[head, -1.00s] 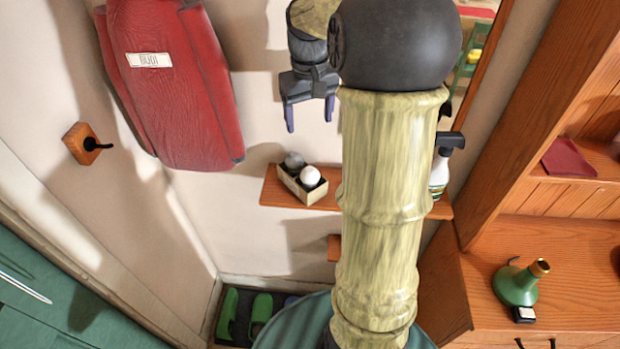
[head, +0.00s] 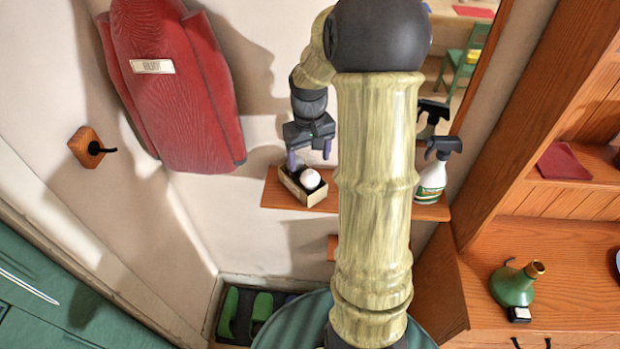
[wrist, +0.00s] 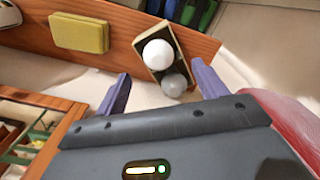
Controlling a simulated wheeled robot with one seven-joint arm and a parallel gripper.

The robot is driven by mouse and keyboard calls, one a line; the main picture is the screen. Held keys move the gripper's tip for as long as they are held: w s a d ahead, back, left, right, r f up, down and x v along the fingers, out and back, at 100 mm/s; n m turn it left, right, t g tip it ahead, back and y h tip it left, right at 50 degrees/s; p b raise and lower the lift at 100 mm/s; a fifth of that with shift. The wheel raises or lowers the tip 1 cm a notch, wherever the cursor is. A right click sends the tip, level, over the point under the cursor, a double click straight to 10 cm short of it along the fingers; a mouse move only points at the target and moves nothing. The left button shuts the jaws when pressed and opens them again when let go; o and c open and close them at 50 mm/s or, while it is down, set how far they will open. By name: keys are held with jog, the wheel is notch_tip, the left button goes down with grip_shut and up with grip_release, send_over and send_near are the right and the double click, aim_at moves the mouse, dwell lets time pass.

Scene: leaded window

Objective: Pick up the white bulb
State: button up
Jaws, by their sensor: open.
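The white bulb (head: 310,178) sits in a small open box (head: 306,196) on a wooden wall shelf. In the wrist view the white bulb (wrist: 158,54) stands beside a grey bulb (wrist: 174,85) in the same box (wrist: 178,42). My gripper (head: 309,158) is open and empty, just above the box. In the wrist view the bulbs lie ahead of and between its two purple fingers (wrist: 162,85), with no contact visible. In the head view the gripper hides the grey bulb.
The shelf (head: 277,192) also holds a spray bottle (head: 432,185) at its right. A yellow sponge (wrist: 79,34) lies near the box. A red padded object (head: 175,90) hangs on the wall to the left, near a wooden hook (head: 87,147). A green bottle (head: 514,287) stands on the right cabinet.

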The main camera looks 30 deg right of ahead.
aim_at(310, 172)
jog(key=shift+f, duration=0.7)
jog(key=shift+f, duration=0.1)
jog(key=shift+w+d+f+p, duration=0.1)
jog(key=shift+f+p, duration=0.45)
jog(key=shift+f, duration=0.75)
jog(key=shift+w+d+f+p, duration=0.1)
jog(key=shift+f+p, duration=0.45)
jog(key=shift+f, duration=0.7)
jog(key=c, duration=0.8)
